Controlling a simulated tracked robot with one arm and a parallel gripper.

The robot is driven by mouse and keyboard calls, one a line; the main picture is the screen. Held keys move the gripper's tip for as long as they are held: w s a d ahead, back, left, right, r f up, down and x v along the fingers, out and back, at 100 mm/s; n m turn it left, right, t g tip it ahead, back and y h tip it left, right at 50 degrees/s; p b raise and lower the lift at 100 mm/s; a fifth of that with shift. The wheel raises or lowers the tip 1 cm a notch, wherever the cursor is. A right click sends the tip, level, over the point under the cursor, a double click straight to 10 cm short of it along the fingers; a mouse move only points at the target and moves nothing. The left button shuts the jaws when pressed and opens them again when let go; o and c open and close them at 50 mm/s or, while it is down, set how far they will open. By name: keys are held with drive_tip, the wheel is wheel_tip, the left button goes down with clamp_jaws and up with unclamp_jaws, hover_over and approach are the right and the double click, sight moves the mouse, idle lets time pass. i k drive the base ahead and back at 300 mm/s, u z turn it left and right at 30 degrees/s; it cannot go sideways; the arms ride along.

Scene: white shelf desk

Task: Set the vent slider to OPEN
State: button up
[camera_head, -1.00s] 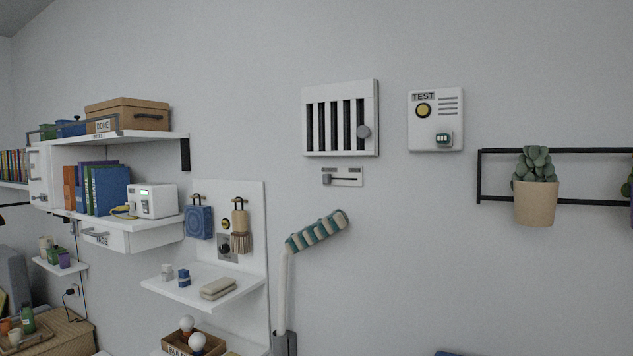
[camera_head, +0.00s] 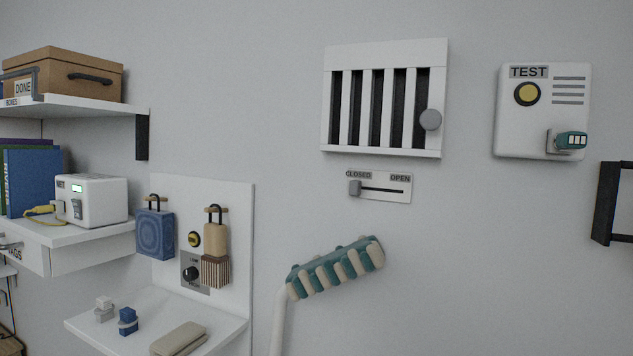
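The vent slider is a small white plate (camera_head: 378,198) on the wall, marked CLOSED on the left and OPEN on the right. Its grey knob (camera_head: 355,188) sits at the left end of a dark slot, by CLOSED. Above it is the white vent (camera_head: 385,50) with dark vertical gaps between its slats and a round grey knob (camera_head: 430,120) at its right side. My gripper is not in view, so its state and its place relative to the slider are not shown.
A teal and beige striped duster head (camera_head: 335,268) on a pale handle stands below the slider. A white TEST box (camera_head: 510,130) hangs to the right, and a dark rack (camera_head: 605,205) at the right edge. Shelves and a pegboard (camera_head: 240,240) stand left. Bare wall surrounds the slider plate.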

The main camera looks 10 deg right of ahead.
sight(355, 186)
drive_tip(key=z, duration=0.1)
drive_tip(key=i, duration=0.85)
drive_tip(key=z, duration=0.4)
